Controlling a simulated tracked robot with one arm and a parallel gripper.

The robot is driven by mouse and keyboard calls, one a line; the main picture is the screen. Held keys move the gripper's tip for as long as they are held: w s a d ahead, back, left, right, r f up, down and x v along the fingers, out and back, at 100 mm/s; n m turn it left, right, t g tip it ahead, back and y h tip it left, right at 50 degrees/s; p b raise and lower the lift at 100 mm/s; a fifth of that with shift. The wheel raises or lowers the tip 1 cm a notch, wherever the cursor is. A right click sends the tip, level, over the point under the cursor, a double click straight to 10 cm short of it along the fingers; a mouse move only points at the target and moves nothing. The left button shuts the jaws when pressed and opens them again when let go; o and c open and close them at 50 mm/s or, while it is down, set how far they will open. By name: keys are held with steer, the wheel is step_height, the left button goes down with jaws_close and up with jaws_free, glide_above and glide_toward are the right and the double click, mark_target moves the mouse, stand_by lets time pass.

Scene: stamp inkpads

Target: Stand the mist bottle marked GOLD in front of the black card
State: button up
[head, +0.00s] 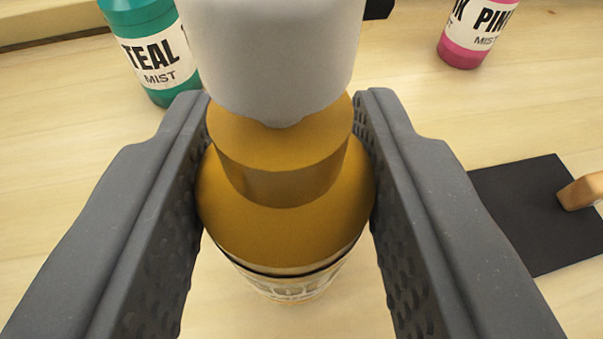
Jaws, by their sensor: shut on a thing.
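A gold bottle (285,225) with a light grey spray head stands between the two grey fingers of my gripper (285,165). The fingers are shut on it and touch both sides below its cap. Its label is seen steeply from above; the lettering is foreshortened and only partly readable. The bottle looks upright, and I cannot tell whether its base touches the table. The black card (515,215) lies flat on the table to the right, partly cut off behind my right finger.
A teal bottle marked TEAL MIST (152,50) stands at the back left. A pink bottle marked PINK MIST (474,32) stands at the back right. A wooden-looking object (582,191) rests on the card's right part, cut by the frame edge. Bare table lies between the bottles.

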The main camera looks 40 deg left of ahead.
steer(key=shift+w+d+f+b, duration=0.15)
steer(key=shift+f+b, duration=0.25)
steer(key=shift+f, duration=0.5)
steer(key=shift+r, duration=0.1)
steer(key=o, duration=1.1)
steer(key=shift+c, duration=0.2)
steer(key=shift+s+d+r, duration=0.1)
steer(key=shift+s+d, duration=0.1)
steer(key=p+v, duration=0.2)
steer(key=v, duration=0.9)
steer(key=shift+s+p, duration=0.25)
steer(key=shift+p, duration=0.05)
